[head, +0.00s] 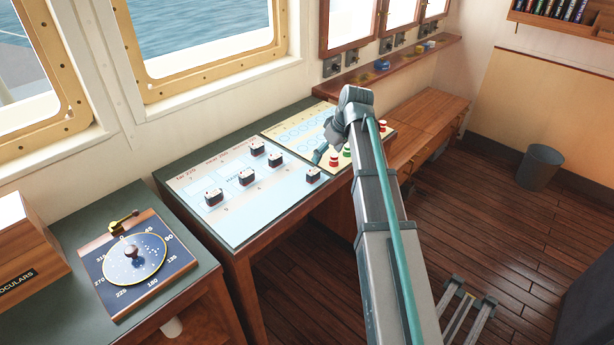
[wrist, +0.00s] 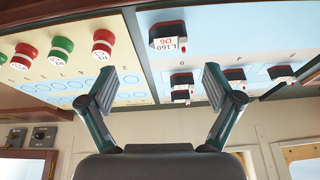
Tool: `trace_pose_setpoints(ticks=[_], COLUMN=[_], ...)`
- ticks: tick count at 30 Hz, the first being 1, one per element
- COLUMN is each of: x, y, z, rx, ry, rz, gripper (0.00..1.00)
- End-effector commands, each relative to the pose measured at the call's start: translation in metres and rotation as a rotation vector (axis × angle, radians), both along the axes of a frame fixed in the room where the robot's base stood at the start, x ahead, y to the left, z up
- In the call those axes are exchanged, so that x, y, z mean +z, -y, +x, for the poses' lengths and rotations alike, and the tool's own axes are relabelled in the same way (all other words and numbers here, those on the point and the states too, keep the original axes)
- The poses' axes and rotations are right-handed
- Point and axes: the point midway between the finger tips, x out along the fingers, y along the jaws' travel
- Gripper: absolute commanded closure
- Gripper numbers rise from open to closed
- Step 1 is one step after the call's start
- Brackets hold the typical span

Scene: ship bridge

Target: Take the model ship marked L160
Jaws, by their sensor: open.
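The model ship marked L160 (wrist: 168,38) is a small dark block with red and a white label, which also reads D6. It sits on the pale blue chart board near the divider, in the upper middle of the wrist view. In the head view it appears to be the ship (head: 313,175) at the board's right edge, though its label is unreadable there. My gripper (wrist: 160,88) is open and empty, its fingers apart and clear of the ship. In the head view its tip (head: 320,156) is close to that ship, partly hidden by my arm.
Other model ships (head: 246,176) stand on the blue chart board (head: 225,222). Red and green buoy-like pieces (wrist: 62,47) stand on the neighbouring yellowish board (wrist: 115,85). A compass dial board (head: 133,262) lies at left. A bin (head: 541,167) stands on the floor.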

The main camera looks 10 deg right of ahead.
Motion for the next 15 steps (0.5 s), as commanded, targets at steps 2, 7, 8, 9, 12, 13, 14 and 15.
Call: trace_pose_setpoints(ticks=[2,7,8,9,12,13,14,15], x=[0.011,0.007,0.004,0.000,-0.013,-0.017,-0.020,-0.026], y=[-0.003,-0.008,-0.009,-0.010,-0.013,-0.014,-0.015,-0.016], z=[0.002,0.004,0.005,0.006,0.010,0.011,0.013,0.014], rx=[0.052,0.086,0.086,0.085,0.084,0.084,0.084,0.083], ry=[0.017,0.024,0.023,0.023,0.022,0.022,0.023,0.021], rz=[-0.010,-0.017,-0.016,-0.016,-0.016,-0.016,-0.016,-0.016], gripper=[0.10,0.10,0.10,0.10,0.10,0.10,0.10,0.10])
